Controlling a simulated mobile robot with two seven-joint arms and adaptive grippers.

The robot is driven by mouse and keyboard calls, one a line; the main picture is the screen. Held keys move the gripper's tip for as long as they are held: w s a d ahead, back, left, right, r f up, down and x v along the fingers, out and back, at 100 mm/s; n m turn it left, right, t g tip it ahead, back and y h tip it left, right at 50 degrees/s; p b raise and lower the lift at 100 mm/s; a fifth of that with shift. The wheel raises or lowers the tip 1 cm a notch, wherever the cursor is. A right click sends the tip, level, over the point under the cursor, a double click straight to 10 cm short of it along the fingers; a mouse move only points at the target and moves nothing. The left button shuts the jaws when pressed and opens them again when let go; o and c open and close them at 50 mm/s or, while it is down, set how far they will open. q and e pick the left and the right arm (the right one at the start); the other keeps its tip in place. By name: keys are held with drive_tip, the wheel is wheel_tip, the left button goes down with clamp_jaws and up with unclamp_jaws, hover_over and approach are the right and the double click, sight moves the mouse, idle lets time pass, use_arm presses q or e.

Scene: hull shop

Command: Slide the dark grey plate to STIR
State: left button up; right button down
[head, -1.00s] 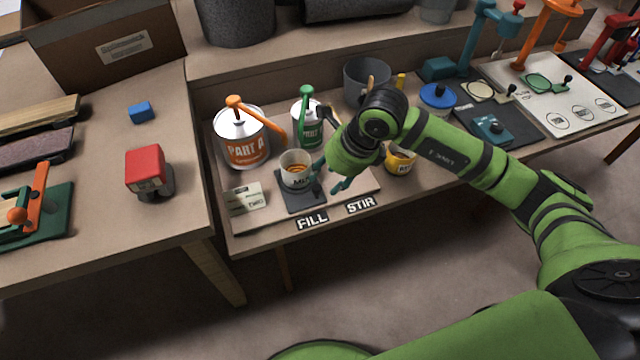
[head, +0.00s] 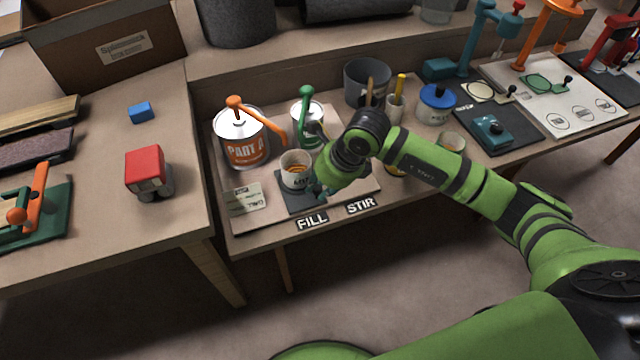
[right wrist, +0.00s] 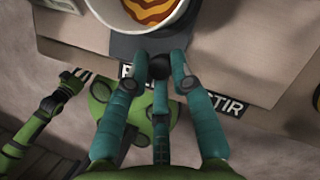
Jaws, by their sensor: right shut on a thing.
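The dark grey plate (head: 292,204) lies on the board behind the FILL label (head: 312,221), left of the STIR label (head: 360,205). A white cup (head: 296,172) with orange-brown swirled contents stands on it. In the right wrist view, the plate (right wrist: 125,47) has a dark round knob (right wrist: 160,66) at its front. My right gripper (right wrist: 160,72) is shut on this knob, its teal fingers around it. In the head view, my right gripper (head: 318,188) is at the plate's right front, partly hidden by its wrist. My left gripper (right wrist: 78,84) shows small at the left of the wrist view; its closure is unclear.
The PART A can (head: 242,148) and a green-labelled can (head: 307,135) with pump handles stand behind the cup. A small card (head: 245,198) lies left of the plate. A grey bucket (head: 367,90) stands farther back. The board behind STIR is partly hidden by my arm.

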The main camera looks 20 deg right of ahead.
drive_tip(key=d, duration=0.1)
drive_tip(key=d+b, duration=0.1)
drive_tip(key=d, duration=0.1)
drive_tip(key=shift+w+f, duration=0.15)
drive_tip(key=d+b, duration=0.1)
drive_tip(key=d, duration=0.4)
drive_tip(key=shift+d+f, duration=0.1)
drive_tip(key=shift+d, duration=0.05)
drive_tip(key=d+b, duration=0.1)
drive_tip(key=d, duration=0.2)
use_arm(q)
drive_tip(key=shift+w+d+f, duration=0.1)
drive_tip(key=shift+w+d, duration=0.1)
drive_tip(key=shift+w, duration=0.8)
drive_tip(key=shift+w+d+f, duration=0.1)
drive_tip(key=shift+w+d, duration=0.1)
drive_tip(key=shift+w, duration=0.8)
use_arm(e)
drive_tip(key=shift+w+d+r, duration=0.15)
drive_tip(key=shift+d+r, duration=0.15)
drive_tip(key=shift+d, duration=0.35)
drive_tip(key=c, duration=1.1)
unclamp_jaws()
drive_tip(key=shift+d, duration=0.1)
use_arm(q)
drive_tip(key=shift+d, duration=0.1)
